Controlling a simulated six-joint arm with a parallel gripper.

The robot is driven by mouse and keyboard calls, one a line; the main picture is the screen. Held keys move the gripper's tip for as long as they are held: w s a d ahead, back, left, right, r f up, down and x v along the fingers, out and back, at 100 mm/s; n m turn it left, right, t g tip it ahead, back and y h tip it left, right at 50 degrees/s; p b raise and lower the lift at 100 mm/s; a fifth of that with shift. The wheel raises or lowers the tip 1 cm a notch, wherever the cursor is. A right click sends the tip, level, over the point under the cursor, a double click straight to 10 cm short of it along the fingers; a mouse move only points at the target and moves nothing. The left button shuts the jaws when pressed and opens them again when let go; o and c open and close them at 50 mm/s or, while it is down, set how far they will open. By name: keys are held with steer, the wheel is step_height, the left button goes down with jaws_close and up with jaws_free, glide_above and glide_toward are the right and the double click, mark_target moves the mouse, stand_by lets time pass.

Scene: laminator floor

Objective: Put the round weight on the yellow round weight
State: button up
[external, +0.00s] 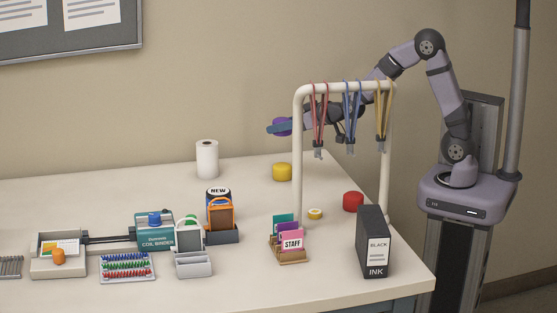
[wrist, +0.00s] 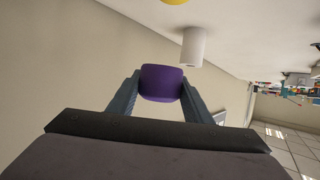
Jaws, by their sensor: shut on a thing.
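My gripper (wrist: 160,88) is shut on a purple round weight (wrist: 161,82), which sits between its two fingers in the wrist view. In the external view the purple weight (external: 282,127) is held up in the air, partly covered by the gripper (external: 280,128). The yellow round weight (external: 282,172) stands on the table below the purple one, apart from it. Its edge also shows at the top of the wrist view (wrist: 173,2). A red round weight (external: 353,201) stands on the table further right.
A cream rack (external: 298,150) hung with red, blue and yellow lanyards stands in front of my arm. A white paper roll (external: 207,159) stands left of the yellow weight. A tape roll (external: 315,213), a card holder (external: 290,257) and a black ink box (external: 372,242) are nearer the front.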

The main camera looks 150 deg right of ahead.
glide_above(282, 165)
steer(key=shift+s+d+f, duration=0.1)
steer(key=shift+s+f, duration=0.05)
steer(key=shift+f, duration=2.65)
steer(key=shift+f, duration=0.1)
steer(key=shift+f, duration=1.95)
steer(key=shift+f, duration=0.2)
steer(key=o, duration=1.3)
steer(key=shift+o, duration=0.2)
steer(key=shift+r, duration=0.1)
